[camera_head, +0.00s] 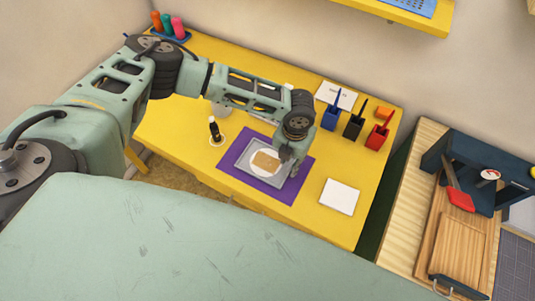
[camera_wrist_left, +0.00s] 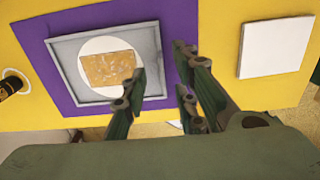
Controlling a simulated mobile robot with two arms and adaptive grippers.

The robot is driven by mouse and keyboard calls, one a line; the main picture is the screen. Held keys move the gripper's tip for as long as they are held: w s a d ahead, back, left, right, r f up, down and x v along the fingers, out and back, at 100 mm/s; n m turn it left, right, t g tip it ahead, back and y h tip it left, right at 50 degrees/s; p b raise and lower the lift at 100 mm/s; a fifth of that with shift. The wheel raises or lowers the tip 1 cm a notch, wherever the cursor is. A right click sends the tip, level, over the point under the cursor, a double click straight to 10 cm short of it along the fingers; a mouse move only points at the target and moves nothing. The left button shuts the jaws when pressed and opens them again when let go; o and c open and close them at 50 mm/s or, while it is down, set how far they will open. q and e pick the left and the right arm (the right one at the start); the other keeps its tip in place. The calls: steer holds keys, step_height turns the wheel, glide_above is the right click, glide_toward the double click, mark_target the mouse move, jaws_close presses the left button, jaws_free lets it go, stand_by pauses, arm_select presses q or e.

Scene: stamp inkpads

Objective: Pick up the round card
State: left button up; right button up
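The round card (camera_head: 262,173) is white with a tan-brown rectangular patch on it. It lies in a shallow grey square tray (camera_head: 241,161) on a purple mat (camera_head: 229,168). The card also shows in the left wrist view (camera_wrist_left: 97,46), in the tray (camera_wrist_left: 66,88) on the left. My left gripper (camera_head: 291,163) is at the right side of the tray. In the left wrist view its fingers (camera_wrist_left: 158,85) are apart with nothing between them, and one finger overlaps the tray's right part. Whether a finger touches the tray is unclear. My right gripper is not in view.
A white square pad (camera_head: 340,196) lies right of the mat on the yellow table (camera_head: 325,232). A black-handled stamp (camera_head: 215,130) stands left of the mat. Blue, black and red holders (camera_head: 354,126) stand behind. A wooden board (camera_head: 455,245) is on the side table.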

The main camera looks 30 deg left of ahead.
mark_target(289, 169)
arm_select(q)
steer(key=shift+s+f+p, duration=0.2)
steer(key=shift+f+p, duration=0.1)
steer(key=shift+f, duration=0.8)
steer(key=shift+s+f+p, duration=0.15)
steer(key=shift+f+p, duration=0.15)
steer(key=shift+f, duration=0.8)
jaws_close()
